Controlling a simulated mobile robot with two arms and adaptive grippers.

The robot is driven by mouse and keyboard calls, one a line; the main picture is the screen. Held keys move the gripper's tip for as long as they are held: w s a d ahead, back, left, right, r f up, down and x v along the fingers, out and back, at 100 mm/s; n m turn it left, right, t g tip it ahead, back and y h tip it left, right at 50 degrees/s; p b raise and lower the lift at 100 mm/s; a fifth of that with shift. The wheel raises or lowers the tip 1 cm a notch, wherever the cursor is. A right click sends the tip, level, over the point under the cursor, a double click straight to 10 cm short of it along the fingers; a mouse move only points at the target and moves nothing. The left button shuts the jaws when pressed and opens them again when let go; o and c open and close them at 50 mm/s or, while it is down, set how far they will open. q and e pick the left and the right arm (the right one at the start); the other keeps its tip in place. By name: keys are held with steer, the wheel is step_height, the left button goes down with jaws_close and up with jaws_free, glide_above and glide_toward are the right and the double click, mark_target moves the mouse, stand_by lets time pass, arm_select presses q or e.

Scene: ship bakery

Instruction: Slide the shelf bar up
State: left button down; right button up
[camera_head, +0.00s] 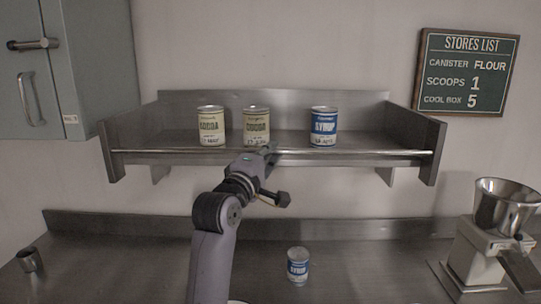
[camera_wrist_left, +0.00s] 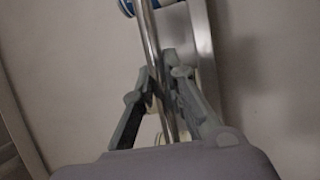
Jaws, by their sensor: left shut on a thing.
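The shelf bar (camera_head: 350,152) is a thin metal rod running across the front of the steel wall shelf (camera_head: 290,140). It lies level, near the shelf's front edge and in front of the cans' lower parts. My left gripper (camera_head: 266,150) is at the bar, a little left of its middle, just below the middle can. In the left wrist view the bar (camera_wrist_left: 150,45) passes between the two fingers of my left gripper (camera_wrist_left: 165,85), which are shut on it. The fingertips are partly hidden by the arm in the head view. My right gripper is out of view.
Two cream cans, the left one (camera_head: 211,126) and the middle one (camera_head: 256,126), and a blue syrup can (camera_head: 323,127) stand on the shelf behind the bar. A cabinet (camera_head: 95,60) hangs at left.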

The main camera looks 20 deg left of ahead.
arm_select(q)
step_height(320, 180, up, 3)
steer(key=shift+r+p, duration=0.1)
steer(key=shift+p, duration=0.5)
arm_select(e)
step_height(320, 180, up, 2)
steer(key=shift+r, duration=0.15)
arm_select(q)
steer(key=c, duration=1.6)
jaws_free()
steer(key=shift+f, duration=0.2)
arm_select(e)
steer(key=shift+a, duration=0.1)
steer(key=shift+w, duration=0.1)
arm_select(q)
steer(key=v, duration=1.2)
